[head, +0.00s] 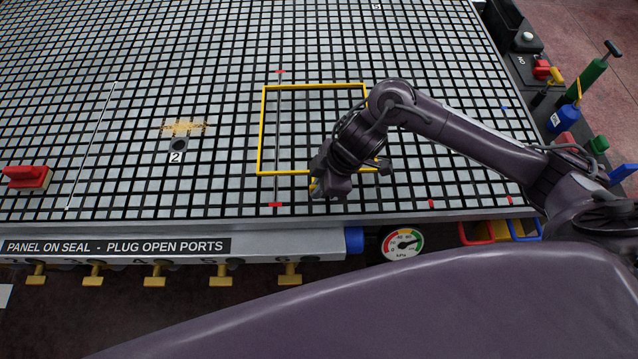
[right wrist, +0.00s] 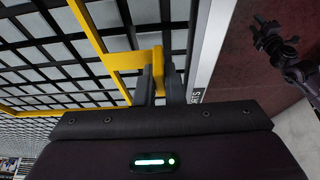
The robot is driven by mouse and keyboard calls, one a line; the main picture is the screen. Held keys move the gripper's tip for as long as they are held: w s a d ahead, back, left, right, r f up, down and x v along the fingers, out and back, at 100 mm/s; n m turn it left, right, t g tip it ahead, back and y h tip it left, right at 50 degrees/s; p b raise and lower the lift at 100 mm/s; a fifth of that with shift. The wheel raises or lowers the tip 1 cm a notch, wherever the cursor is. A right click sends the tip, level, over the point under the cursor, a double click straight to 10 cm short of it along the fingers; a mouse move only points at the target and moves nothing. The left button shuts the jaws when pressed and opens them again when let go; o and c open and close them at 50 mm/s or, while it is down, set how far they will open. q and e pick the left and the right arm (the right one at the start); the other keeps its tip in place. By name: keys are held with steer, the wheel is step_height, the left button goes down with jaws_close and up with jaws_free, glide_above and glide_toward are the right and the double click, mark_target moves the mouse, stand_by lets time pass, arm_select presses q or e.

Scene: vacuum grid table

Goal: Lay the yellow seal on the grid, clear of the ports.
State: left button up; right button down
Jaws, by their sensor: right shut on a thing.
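The yellow seal (head: 262,130) is a thin rectangular frame over the grid (head: 220,60), in the middle of the head view. My right gripper (head: 316,188) is at its near edge. In the right wrist view the gripper's fingers (right wrist: 156,82) are shut on a yellow tab of the seal (right wrist: 92,38). The seal looks flat and close to the grid; I cannot tell whether it touches. My right arm hides its near right corner. Port 2 (head: 179,145) is a dark hole left of the seal, outside it. What seems my left gripper (right wrist: 275,42) shows at the wrist view's upper right, its jaws unclear.
Yellowish debris (head: 184,128) lies beside port 2. A red clamp-like block (head: 27,178) sits at the grid's left. A thin rod or line (head: 92,145) lies left of port 2. A pressure gauge (head: 403,243) and yellow valve handles (head: 155,281) line the front edge. The far grid is largely clear.

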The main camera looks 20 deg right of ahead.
steer(key=shift+f+b, duration=0.35)
steer(key=shift+f, duration=0.3)
steer(key=c, duration=1.5)
jaws_free()
steer(key=shift+o, duration=0.2)
steer(key=shift+r, duration=0.1)
steer(key=v, duration=0.7)
steer(key=shift+r, duration=0.3)
steer(key=shift+s+d, duration=0.1)
steer(key=shift+d, duration=0.05)
